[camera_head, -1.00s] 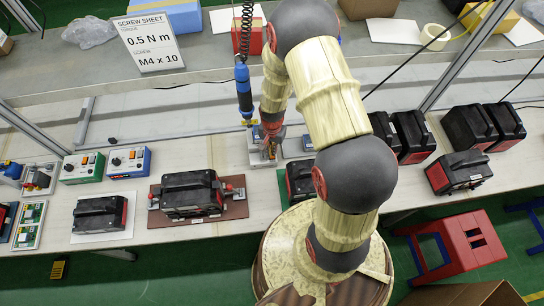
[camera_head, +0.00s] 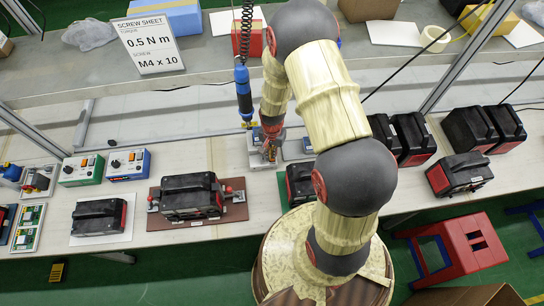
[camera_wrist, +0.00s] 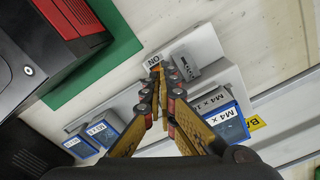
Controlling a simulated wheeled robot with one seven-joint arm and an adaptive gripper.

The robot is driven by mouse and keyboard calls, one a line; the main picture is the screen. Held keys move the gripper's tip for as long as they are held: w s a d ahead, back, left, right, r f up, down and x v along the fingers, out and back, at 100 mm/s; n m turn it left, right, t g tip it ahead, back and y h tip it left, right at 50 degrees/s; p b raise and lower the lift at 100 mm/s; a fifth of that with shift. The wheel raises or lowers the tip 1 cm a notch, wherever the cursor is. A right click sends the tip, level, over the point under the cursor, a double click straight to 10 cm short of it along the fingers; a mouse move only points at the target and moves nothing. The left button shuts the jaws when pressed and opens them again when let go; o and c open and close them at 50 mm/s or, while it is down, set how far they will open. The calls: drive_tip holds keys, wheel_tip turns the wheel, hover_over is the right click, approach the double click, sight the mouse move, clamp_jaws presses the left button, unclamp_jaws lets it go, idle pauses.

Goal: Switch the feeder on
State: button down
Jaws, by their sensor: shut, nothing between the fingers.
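The feeder (camera_head: 257,161) is a small pale grey unit on the bench below my arm. In the wrist view its pale body (camera_wrist: 203,73) carries an upside-down "ON" label (camera_wrist: 153,63). A small orange piece shows beside the label, at the fingertips. My gripper (camera_wrist: 161,78) is shut and empty, its tips close to the label and orange piece. I cannot tell whether they touch, and the fingers partly hide this spot. The gripper (camera_head: 268,150) also shows over the feeder in the head view. The switch position cannot be made out.
Blue bins marked M4 x 10 (camera_wrist: 229,122) and M3 x 8 (camera_wrist: 103,131) flank the gripper. A black-and-red unit (camera_wrist: 62,35) on a green mat is close by. A blue screwdriver (camera_head: 244,90) hangs just behind the gripper. A shelf (camera_head: 215,50) runs behind the bench.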

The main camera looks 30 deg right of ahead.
drive_tip(key=shift+f+b, duration=0.8)
drive_tip(key=shift+f, duration=0.3)
idle(1.0)
drive_tip(key=shift+r+p, duration=2.35)
drive_tip(key=shift+r, duration=1.2)
drive_tip(key=shift+f, duration=0.1)
